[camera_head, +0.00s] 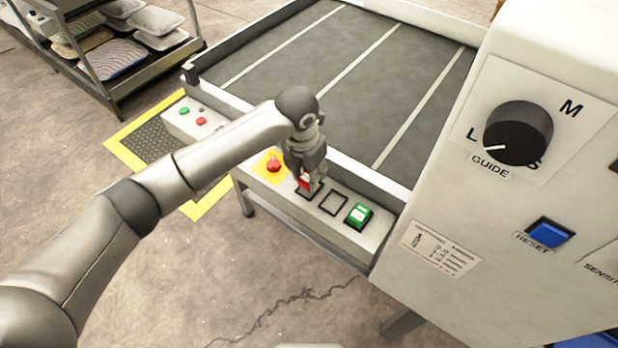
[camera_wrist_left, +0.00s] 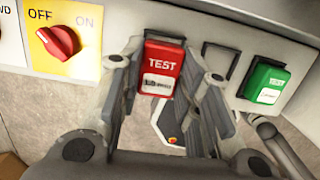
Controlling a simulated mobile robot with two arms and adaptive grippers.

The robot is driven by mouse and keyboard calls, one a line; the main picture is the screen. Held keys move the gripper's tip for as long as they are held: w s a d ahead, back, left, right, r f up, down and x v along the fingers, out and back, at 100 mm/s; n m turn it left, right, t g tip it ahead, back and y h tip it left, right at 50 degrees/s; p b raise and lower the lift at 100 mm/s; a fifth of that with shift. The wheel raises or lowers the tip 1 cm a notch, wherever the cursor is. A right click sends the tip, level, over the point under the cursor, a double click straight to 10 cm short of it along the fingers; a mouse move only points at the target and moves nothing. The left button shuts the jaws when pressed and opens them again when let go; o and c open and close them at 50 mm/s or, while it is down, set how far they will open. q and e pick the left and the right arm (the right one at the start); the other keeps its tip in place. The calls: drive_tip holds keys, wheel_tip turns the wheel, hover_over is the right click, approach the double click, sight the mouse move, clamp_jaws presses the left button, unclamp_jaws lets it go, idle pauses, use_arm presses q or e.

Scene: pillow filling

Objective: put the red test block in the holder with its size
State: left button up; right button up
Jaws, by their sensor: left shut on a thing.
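The red test block (camera_wrist_left: 162,66) reads "TEST" above a small white label whose text is too small to read. My left gripper (camera_head: 304,176) is shut on it, with one finger on each side in the left wrist view. In the head view the red block (camera_head: 304,183) is at the leftmost black-framed holder (camera_head: 313,193); I cannot tell whether it is seated or just above. The middle holder (camera_head: 333,203) is empty, and it also shows in the left wrist view (camera_wrist_left: 218,60). A green block (camera_head: 358,215) sits in the rightmost holder. My right gripper is out of view.
A red knob (camera_head: 273,165) on a yellow plate, marked OFF and ON, is left of the holders. A grey conveyor bed (camera_head: 345,75) lies behind the ledge. A white cabinet (camera_head: 480,220) with a GUIDE dial (camera_head: 517,133) and blue RESET button (camera_head: 548,232) stands at right.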

sight(304, 181)
use_arm(q)
wheel_tip(304, 181, down, 2)
drive_tip(key=shift+s+f, duration=0.1)
drive_tip(key=shift+f, duration=0.1)
drive_tip(key=shift+f, duration=0.2)
drive_tip(key=o, duration=1)
drive_tip(key=shift+r, duration=0.15)
wheel_tip(304, 181, up, 12)
drive_tip(key=s+a, duration=0.1)
drive_tip(key=shift+s, duration=0.2)
